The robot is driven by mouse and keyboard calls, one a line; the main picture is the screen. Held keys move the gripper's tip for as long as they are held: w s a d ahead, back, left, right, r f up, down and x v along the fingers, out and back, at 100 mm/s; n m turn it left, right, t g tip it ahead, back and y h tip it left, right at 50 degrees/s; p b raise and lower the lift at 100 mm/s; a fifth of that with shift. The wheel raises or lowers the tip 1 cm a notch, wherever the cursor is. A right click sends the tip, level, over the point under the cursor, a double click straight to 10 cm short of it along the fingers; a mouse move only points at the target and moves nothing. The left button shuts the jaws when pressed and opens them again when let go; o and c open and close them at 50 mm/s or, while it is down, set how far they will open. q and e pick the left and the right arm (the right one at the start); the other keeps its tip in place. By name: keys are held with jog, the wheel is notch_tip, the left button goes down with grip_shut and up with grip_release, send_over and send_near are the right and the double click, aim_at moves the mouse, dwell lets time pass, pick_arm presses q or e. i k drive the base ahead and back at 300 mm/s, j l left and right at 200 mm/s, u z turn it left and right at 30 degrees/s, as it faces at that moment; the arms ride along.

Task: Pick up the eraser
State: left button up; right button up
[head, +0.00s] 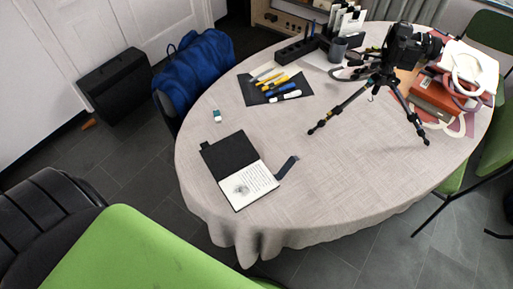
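A small eraser (217,115), white with a dark teal part, lies on the pale cloth of the oval table (330,185). It is near the table's left edge, above and left of the open notebook (240,172) and left of the dark pen mat. It lies apart from both, with bare cloth around it. Neither of my grippers shows in the head view, so their state is not visible.
A black mat (252,95) with pens and markers lies right of the eraser. A camera on a tripod (386,75) and stacked books (436,97) stand at the right. A blue bag (198,70) hangs beside the left edge. Green chairs (130,255) surround the table. The front cloth is clear.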

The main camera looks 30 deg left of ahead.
aim_at(217, 117)
jog(key=j+z, duration=0.4)
jog(key=k+j+z, duration=0.15)
jog(key=j+z, duration=0.25)
jog(key=k+j+z, duration=0.15)
jog(key=j+z, duration=0.2)
jog(key=j, duration=0.2)
jog(key=k+j+z, duration=0.2)
jog(key=j+z, duration=0.2)
